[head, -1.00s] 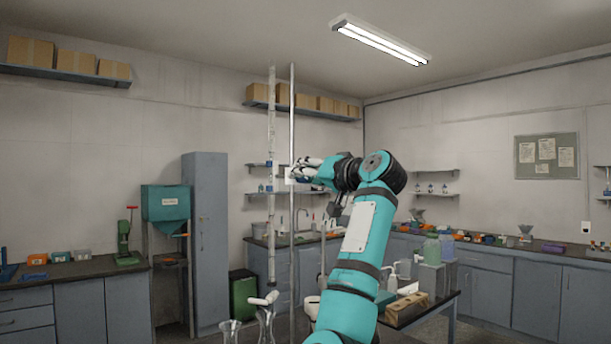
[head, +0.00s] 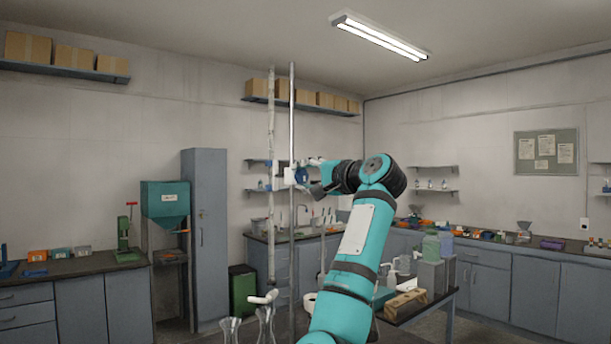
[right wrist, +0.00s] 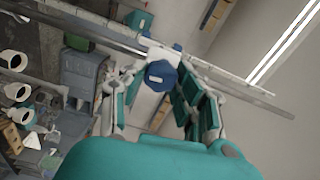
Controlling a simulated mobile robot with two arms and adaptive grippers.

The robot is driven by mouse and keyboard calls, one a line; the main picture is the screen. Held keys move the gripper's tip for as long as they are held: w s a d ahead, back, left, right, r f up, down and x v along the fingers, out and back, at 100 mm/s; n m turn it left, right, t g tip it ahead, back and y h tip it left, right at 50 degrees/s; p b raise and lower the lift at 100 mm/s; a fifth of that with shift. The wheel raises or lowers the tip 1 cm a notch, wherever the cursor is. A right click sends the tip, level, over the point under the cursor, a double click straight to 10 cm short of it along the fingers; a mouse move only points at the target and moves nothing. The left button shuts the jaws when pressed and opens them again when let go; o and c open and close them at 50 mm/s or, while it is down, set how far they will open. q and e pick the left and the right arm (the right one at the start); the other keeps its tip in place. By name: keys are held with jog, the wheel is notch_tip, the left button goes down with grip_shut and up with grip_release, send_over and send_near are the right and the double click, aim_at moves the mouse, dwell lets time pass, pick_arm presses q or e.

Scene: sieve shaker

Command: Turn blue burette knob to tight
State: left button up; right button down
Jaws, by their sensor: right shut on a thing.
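The blue burette knob (head: 302,176) sits on a white clamp block (head: 289,177) on the upright metal rod (head: 292,125). The long, clear burette (head: 271,140) stands upright just left of the rod. My right gripper (head: 311,175) comes in from the right at the knob's height and is shut on it. In the right wrist view the knob (right wrist: 161,75) faces the camera, between the two fingers of the gripper (right wrist: 153,84); the exact finger contact is hard to make out. My left gripper is not in view.
A white stopcock (head: 264,297) is at the burette's lower end, above glass flasks (head: 265,325). A side table (head: 425,306) with bottles and a box stands at right. Benches line the walls. The space left of the burette is clear.

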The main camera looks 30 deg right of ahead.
jog(key=shift+m, duration=0.5)
jog(key=c, duration=0.9)
grip_release()
jog(key=shift+d, duration=0.1)
jog(key=shift+c, duration=0.2)
jog(key=shift+s, duration=0.15)
jog(key=s, duration=1.1)
jog(key=shift+s+d, duration=0.35)
jog(key=shift+d, duration=0.1)
